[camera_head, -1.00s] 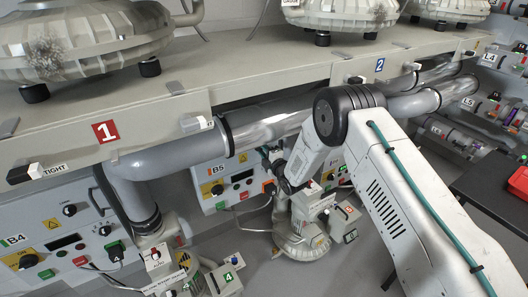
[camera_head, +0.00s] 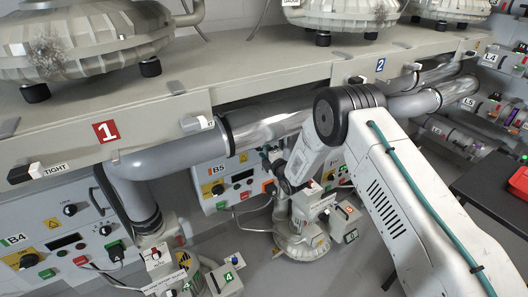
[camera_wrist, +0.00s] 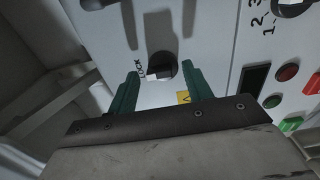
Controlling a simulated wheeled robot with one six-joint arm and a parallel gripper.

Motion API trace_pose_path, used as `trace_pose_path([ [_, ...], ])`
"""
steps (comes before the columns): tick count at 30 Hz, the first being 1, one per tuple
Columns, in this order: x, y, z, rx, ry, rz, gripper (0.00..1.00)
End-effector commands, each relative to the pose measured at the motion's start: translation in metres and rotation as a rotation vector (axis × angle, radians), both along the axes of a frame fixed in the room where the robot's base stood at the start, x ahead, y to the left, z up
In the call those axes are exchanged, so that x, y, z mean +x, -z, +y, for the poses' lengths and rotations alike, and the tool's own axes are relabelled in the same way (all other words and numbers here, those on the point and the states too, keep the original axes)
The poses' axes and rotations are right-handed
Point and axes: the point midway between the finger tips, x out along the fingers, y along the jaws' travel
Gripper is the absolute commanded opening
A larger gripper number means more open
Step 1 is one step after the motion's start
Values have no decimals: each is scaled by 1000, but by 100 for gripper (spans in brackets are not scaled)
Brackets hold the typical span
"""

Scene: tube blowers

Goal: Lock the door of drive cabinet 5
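Drive cabinet B5 (camera_head: 207,172) stands under the bench in the head view, left of my arm's end. In the wrist view a pale cabinet front (camera_wrist: 215,45) fills most of the picture; its number is not visible there. A round dark lock knob (camera_wrist: 162,66) with a light bar and the word LOCK to its left sits on that front. My gripper (camera_wrist: 160,75) is open, with one green finger on each side of the knob. Gaps show between fingers and knob, but I cannot tell the depth. In the head view my arm hides the fingers.
In the wrist view a dark display (camera_wrist: 252,82), a red button (camera_wrist: 287,72), a green button (camera_wrist: 272,102) and a selector knob (camera_wrist: 290,6) lie right of the gripper. In the head view a grey pipe (camera_head: 180,155) runs above B5, and cabinet B4 (camera_head: 30,225) stands left.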

Motion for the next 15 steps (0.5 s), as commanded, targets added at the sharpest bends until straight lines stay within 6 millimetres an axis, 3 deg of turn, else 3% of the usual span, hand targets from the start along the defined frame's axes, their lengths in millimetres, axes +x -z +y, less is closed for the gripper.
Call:
trace_pose_path([
  [7,-10,0,-7,0,1,2,50],
  [15,-48,1,-33,-1,2,3,50],
])
